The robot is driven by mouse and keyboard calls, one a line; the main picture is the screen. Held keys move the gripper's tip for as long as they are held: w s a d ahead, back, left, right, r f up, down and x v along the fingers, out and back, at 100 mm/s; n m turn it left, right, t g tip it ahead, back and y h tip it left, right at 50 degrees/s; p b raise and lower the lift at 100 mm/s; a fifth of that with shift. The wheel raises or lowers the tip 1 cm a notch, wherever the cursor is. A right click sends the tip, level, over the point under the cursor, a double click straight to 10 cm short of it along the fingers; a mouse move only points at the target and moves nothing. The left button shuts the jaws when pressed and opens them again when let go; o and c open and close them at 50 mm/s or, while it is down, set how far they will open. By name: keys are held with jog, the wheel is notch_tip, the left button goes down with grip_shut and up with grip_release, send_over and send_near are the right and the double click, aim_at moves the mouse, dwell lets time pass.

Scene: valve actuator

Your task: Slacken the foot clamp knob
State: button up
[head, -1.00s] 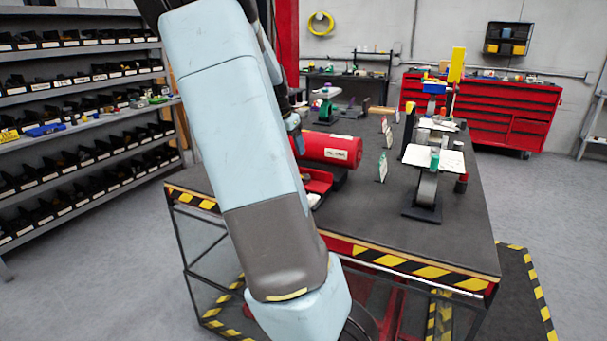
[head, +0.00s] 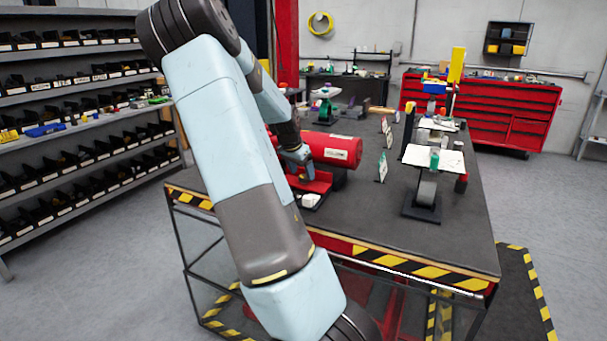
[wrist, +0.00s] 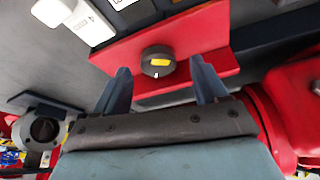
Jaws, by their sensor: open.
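The foot clamp knob (wrist: 158,62) is a round dark knob with a yellow mark on its face, on a red plate (wrist: 205,38) in the wrist view. My gripper (wrist: 165,80) is open, with one blue-grey finger on each side below the knob in that view. The knob appears between the lines of the two fingertips, and no contact shows. In the head view my gripper (head: 297,160) is low by the red cylinder (head: 335,150) and the red foot (head: 312,182). The knob cannot be made out there.
A white block (head: 310,201) lies at the front of the red foot. Small signs (head: 383,166) and a stand with a white plate (head: 434,158) are to the right on the dark bench (head: 365,220). The bench's front right is clear.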

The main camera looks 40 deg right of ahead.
jog(key=shift+x, duration=0.8)
jog(key=shift+r, duration=0.1)
jog(key=c, duration=1.1)
